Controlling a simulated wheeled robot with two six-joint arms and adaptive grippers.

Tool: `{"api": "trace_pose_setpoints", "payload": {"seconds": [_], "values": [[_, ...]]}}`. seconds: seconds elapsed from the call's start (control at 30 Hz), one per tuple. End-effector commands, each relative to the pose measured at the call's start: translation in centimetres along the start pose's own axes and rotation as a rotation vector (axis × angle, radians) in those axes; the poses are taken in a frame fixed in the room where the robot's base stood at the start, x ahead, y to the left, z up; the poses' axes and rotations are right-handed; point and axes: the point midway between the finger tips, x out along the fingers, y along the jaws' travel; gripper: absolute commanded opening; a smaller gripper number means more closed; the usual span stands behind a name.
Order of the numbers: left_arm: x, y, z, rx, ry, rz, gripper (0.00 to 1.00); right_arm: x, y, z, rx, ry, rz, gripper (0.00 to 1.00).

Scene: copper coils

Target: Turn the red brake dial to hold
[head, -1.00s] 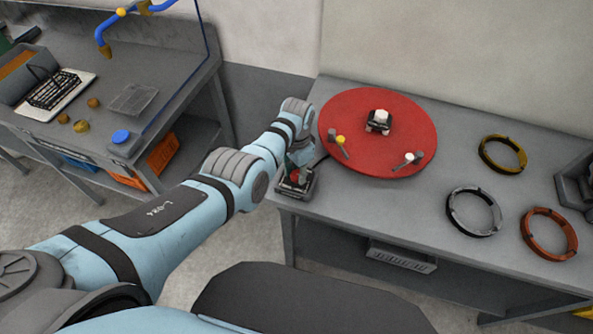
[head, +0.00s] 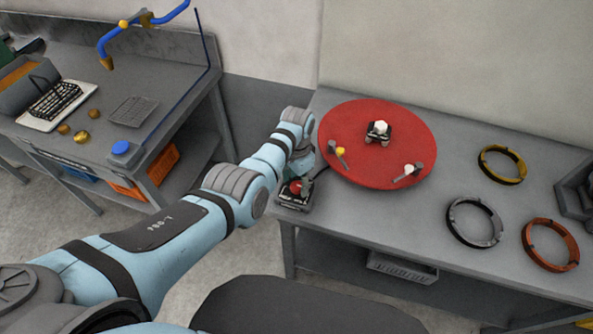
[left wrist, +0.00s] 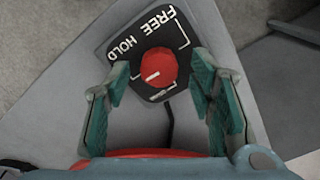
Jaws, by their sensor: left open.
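The red brake dial (head: 295,187) sits on a dark box at the near left corner of the right-hand table. In the left wrist view the round red dial (left wrist: 158,67) has a white line on its top. The black plate around it carries the words FREE and HOLD (left wrist: 128,48) and white marks. I cannot tell exactly which mark the line points at. My left gripper (left wrist: 160,85) is open, its teal fingers on either side of the dial with gaps showing. In the head view my left gripper (head: 302,178) is over the box and partly hides it.
A large red disc (head: 350,172) with small fittings lies just right of the box. Yellow, grey and copper-coloured rings (head: 549,265) lie at the table's right. A second bench (head: 185,92) stands at left, with floor between.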

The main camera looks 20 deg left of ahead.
Motion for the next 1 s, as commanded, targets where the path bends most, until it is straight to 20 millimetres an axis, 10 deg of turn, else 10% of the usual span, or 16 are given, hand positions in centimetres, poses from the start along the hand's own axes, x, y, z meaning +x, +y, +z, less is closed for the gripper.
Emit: {"api": "trace_pose_setpoints", "payload": {"seconds": [0.43, 1.0], "values": [[-10.3, 0.0, 0.0, 0.000, 0.002, -0.001, 0.49, 0.0, -0.1, 0.0, 0.000, 0.000, -0.002, 0.40], [-11.1, 0.0, 0.0, -0.001, 0.000, 0.000, 0.49, 0.0, -0.2, 0.0, 0.000, 0.000, -0.002, 0.40]]}}
